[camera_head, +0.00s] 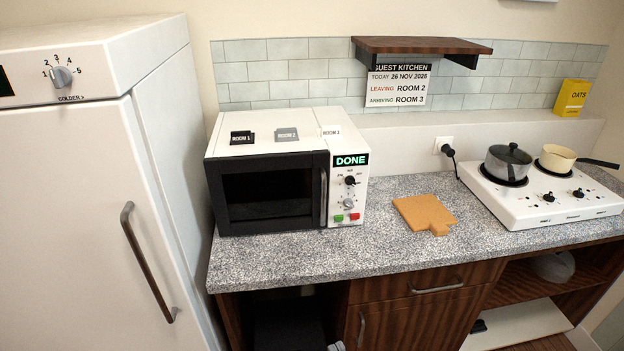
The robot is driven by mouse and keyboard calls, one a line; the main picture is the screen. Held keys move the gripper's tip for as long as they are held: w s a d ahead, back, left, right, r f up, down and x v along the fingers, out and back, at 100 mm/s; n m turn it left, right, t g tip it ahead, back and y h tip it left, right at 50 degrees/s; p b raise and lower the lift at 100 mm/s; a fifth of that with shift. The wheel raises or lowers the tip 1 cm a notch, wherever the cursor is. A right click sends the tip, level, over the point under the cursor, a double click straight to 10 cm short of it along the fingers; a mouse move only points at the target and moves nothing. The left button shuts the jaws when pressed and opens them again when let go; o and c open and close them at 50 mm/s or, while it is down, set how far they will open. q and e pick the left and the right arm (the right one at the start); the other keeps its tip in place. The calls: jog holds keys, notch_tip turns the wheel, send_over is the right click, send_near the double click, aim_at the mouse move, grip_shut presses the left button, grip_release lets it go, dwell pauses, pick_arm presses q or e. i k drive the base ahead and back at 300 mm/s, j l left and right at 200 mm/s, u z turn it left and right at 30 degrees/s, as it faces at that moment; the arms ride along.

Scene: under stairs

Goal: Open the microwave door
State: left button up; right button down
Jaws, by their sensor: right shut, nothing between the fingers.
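The white microwave (345,140) stands on the left end of the speckled grey counter. Its black door (268,222) is closed, with a dark window. A vertical dark handle (323,197) runs along the door's right edge. The control panel at the right has a green "DONE" display (350,160), two knobs and green and red buttons. Only a small grey tip of my right gripper (337,346) shows at the bottom edge, low in front of the cabinet, well below the microwave and apart from it. It is shut and empty. My left gripper is out of view.
A white fridge (70,200) stands close on the left. A wooden board (425,213) lies right of the microwave. A white hob (550,200) with two pans is farther right. Small room signs (287,134) stand on the microwave. Counter (300,258) in front of the door is a clear strip.

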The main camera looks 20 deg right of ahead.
aim_at(278, 192)
jog(key=i+l+z, duration=0.45)
jog(key=i+l, duration=0.25)
jog(key=i, duration=0.1)
